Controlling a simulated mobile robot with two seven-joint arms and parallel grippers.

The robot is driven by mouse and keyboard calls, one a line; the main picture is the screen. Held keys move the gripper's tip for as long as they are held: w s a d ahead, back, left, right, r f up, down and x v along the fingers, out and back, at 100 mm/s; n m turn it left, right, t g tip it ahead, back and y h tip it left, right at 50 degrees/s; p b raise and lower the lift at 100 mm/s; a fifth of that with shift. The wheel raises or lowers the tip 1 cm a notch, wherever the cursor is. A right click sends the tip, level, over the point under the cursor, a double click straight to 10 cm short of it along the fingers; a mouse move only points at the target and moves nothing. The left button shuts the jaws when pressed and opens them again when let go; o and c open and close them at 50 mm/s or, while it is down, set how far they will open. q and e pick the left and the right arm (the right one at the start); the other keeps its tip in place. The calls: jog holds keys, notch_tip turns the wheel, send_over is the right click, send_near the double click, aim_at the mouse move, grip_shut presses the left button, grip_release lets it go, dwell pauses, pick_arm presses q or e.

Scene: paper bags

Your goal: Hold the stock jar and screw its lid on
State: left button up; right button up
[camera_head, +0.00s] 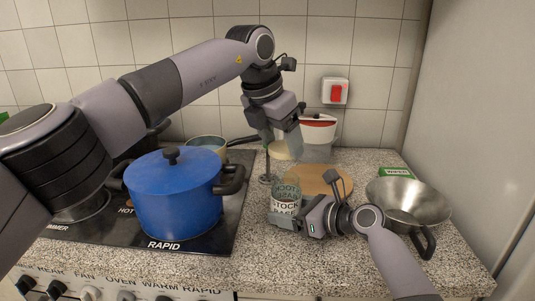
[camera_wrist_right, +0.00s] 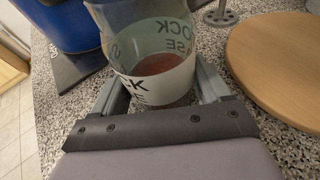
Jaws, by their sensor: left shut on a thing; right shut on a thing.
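The stock jar (camera_head: 287,203) is clear glass with a white label reading "STOCK BASE" and stands upright on the speckled counter. My right gripper (camera_head: 285,216) is shut around its lower part. In the right wrist view the jar (camera_wrist_right: 150,55) sits between both fingers (camera_wrist_right: 165,98), with reddish-brown contents low inside. My left gripper (camera_head: 283,143) points down, above and behind the jar. It is shut on a pale cream disc, which looks like the lid (camera_head: 279,152), held apart from the jar. The fingers partly hide the disc.
A blue lidded pot (camera_head: 175,195) stands on the black hob left of the jar. A round wooden board (camera_head: 318,178) lies behind it, and a metal bowl (camera_head: 408,198) stands to the right.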

pick_arm(q)
jog(key=shift+w+d+r+n+t+y, duration=0.15)
jog(key=shift+d+r+n, duration=0.15)
jog(key=shift+n, duration=0.25)
jog(key=shift+w+d+r+n+t+y, duration=0.15)
jog(key=shift+r+n, duration=0.1)
jog(key=shift+n, duration=0.3)
send_over(286, 200)
jog(key=w, duration=0.2)
jog(key=shift+w+a+f, duration=0.1)
jog(key=shift+a+f, duration=0.1)
jog(key=shift+f, duration=1.25)
jog(key=shift+w+a+f, duration=0.1)
jog(key=shift+a+f, duration=0.05)
jog(key=shift+f, duration=1.25)
jog(key=shift+f, duration=1.35)
jog(key=o, duration=1.1)
